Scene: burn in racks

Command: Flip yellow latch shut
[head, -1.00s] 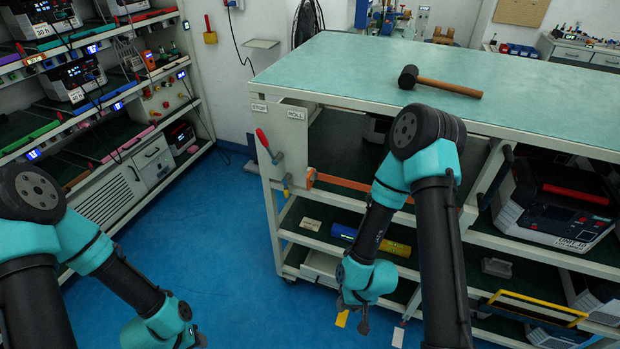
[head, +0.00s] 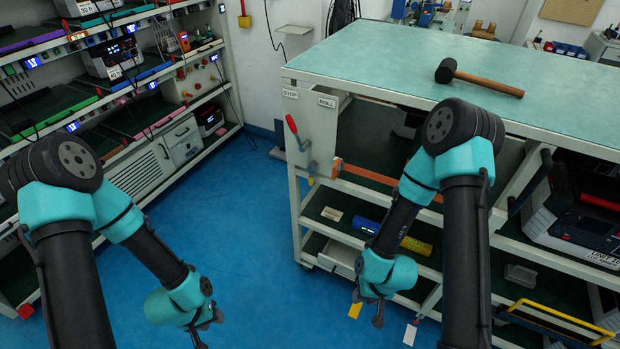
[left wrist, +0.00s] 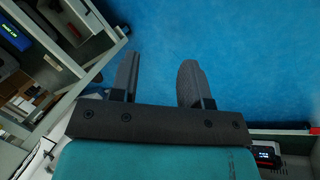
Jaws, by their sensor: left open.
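I cannot clearly make out a yellow latch. A small yellow-orange piece (head: 311,181) shows below the red-handled lever (head: 295,132) on the bench's left end, too small to identify. A yellow bar (head: 545,320) sits on the low shelf at right. My left gripper (head: 208,330) is over the blue floor, left of the bench, open and empty. In the left wrist view its two fingers (left wrist: 155,85) are apart over bare floor. My right gripper (head: 368,308) hangs in front of the bench's lower shelves, its fingers apart with nothing seen between them.
The green-topped bench (head: 400,60) carries a mallet (head: 478,77). An orange bar (head: 385,182) crosses its upper opening. A yellow cylinder (head: 416,246) and a blue one (head: 365,225) lie on a shelf. A rack of devices (head: 150,175) stands at left. Blue floor lies clear between.

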